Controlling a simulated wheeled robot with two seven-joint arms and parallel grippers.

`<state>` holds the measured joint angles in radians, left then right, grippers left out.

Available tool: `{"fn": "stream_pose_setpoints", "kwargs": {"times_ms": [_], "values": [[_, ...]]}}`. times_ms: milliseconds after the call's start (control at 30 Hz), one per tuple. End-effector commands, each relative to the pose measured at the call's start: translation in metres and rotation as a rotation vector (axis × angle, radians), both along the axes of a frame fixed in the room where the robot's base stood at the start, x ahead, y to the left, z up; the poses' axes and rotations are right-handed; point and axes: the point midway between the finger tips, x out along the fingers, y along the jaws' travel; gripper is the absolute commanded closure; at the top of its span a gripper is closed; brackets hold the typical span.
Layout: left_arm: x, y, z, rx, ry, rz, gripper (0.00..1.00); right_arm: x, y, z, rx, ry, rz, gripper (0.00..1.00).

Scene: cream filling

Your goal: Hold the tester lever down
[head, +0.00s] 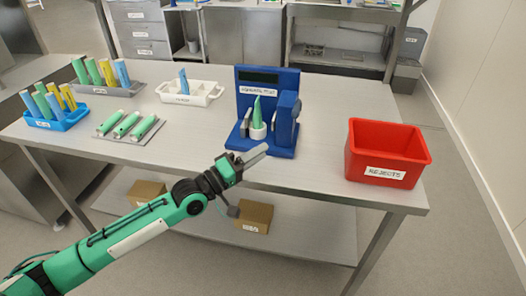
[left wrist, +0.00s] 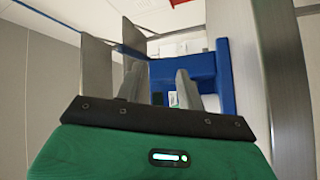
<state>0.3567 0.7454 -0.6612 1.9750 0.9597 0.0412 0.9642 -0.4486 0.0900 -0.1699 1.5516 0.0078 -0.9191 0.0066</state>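The blue tester (head: 285,78) stands at the table's front middle, with a green tube (head: 256,112) upright in a white cup (head: 258,132). Grey parts flank the cup: a slanted piece (head: 246,122) on the left and a rounded piece (head: 296,112) on the right. I cannot tell for sure which is the lever. My left gripper (head: 256,154) is just in front of the tester base, apart from those grey parts. In the left wrist view its fingers (left wrist: 150,85) stand apart with nothing clearly held, and the blue tester (left wrist: 228,75) shows beyond them. My right gripper is not in view.
A red rejects bin (head: 364,160) stands at the table's right end. A white tray (head: 208,95) with a blue tube, a grey rack (head: 152,134) of green tubes and a blue holder (head: 75,119) are on the left. The table's front edge lies under my left arm.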

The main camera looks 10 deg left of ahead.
Motion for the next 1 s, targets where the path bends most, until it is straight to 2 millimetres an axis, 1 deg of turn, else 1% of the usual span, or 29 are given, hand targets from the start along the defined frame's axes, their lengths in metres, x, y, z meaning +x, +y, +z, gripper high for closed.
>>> {"fn": "stream_pose_setpoints", "kwargs": {"times_ms": [400,467,533,567,667,700,800,867,900,967,1000], "values": [[0.000,-0.001,-0.001,0.002,0.001,0.000,0.61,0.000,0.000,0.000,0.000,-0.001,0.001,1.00],[-0.003,-0.003,-0.004,0.015,0.004,-0.002,0.61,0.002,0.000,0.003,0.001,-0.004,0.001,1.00],[-0.010,-0.010,-0.014,0.054,0.010,-0.004,0.61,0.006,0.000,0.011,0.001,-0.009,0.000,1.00],[-0.015,-0.015,-0.019,0.079,0.011,-0.006,0.61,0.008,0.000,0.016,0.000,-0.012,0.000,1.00],[-0.035,-0.030,-0.043,0.199,0.019,-0.008,0.61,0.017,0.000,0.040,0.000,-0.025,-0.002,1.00],[-0.044,-0.036,-0.054,0.256,0.024,-0.007,0.61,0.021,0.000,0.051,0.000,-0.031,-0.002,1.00],[-0.067,-0.044,-0.080,0.407,0.036,-0.002,0.61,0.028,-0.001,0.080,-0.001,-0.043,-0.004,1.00],[-0.081,-0.046,-0.096,0.501,0.048,0.004,0.61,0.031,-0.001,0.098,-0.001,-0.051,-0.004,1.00],[-0.091,-0.045,-0.107,0.566,0.059,0.008,0.61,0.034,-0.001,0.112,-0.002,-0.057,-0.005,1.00],[-0.106,-0.042,-0.124,0.668,0.082,0.014,0.61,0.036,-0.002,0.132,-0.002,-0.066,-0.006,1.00],[-0.118,-0.038,-0.135,0.738,0.102,0.016,0.61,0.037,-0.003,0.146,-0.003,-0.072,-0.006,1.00]]}}
